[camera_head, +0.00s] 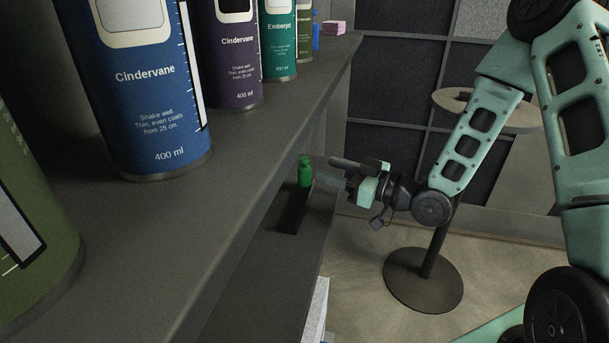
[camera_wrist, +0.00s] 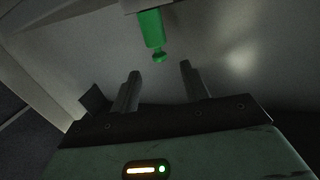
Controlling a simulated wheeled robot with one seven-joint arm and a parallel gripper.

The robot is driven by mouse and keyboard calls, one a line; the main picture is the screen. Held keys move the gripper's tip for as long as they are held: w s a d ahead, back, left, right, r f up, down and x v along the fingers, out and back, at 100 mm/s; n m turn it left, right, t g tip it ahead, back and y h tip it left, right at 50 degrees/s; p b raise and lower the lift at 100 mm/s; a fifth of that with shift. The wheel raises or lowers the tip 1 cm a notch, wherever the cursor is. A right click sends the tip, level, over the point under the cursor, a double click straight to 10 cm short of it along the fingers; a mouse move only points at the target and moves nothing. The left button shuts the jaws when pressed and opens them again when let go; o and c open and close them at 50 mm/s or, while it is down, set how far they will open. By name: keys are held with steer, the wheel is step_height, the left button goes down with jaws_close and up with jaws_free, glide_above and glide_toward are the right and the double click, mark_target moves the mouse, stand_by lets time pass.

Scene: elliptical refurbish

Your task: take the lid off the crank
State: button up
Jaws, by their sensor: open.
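A small green bottle-shaped piece (camera_head: 305,172) stands upright at the far end of a dark flat strip (camera_head: 294,210) on the lower shelf. It has a narrower knob on top. In the wrist view the green piece (camera_wrist: 151,28) comes down from the top edge, its knob (camera_wrist: 159,57) roughly between and just beyond my fingertips. My gripper (camera_head: 337,172) is open and empty, just right of the green piece, fingers pointing at it. It also shows in the wrist view (camera_wrist: 160,68). I cannot tell which part is the lid and which the crank.
Large spray cans, including a blue one (camera_head: 150,90) and a purple one (camera_head: 232,50), line the upper shelf (camera_head: 225,145), which overhangs the lower shelf (camera_head: 270,270) at left. A round table (camera_head: 490,112) stands behind my arm. The floor at right shows open room.

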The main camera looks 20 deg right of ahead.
mark_target(304, 158)
steer(key=shift+r+x, duration=0.15)
steer(key=shift+x, duration=1.8)
steer(key=shift+r+x, duration=0.15)
steer(key=shift+x, duration=1.8)
jaws_close()
